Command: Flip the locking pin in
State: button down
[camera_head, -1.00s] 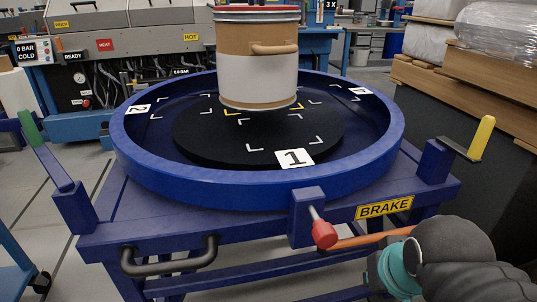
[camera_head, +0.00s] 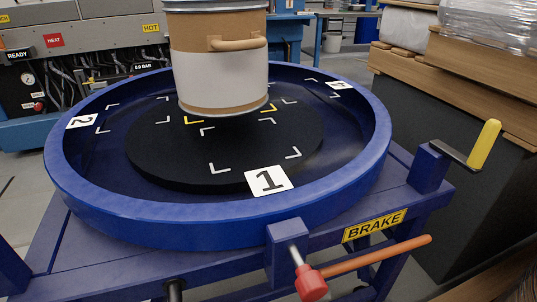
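The locking pin is a grey shaft (camera_head: 295,254) with a red knob (camera_head: 311,284) at its lower end. It sits at a blue block (camera_head: 280,262) on the front of the turntable frame. The shaft slants down and right, with the knob hanging below the block. I cannot tell how deep the pin sits in the block. The blue turntable ring (camera_head: 180,222) carries a white "1" plate (camera_head: 268,180) just left of and above the pin. My gripper is not in view.
A drum (camera_head: 220,85) stands on the black disc (camera_head: 190,176). An orange brake lever (camera_head: 375,257) runs right from behind the knob, under the BRAKE sign (camera_head: 375,225). A yellow-handled crank (camera_head: 484,143) sticks up at right, near stacked boards (camera_head: 460,85).

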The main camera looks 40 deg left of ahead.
aim_at(310, 286)
jog(key=z, duration=0.05)
jog(key=k, duration=1.1)
jog(key=u, duration=1.55)
jog(key=i, duration=1)
jog(key=k, duration=1.3)
jog(key=z, duration=0.45)
jog(key=i, duration=0.85)
jog(key=z, duration=0.05)
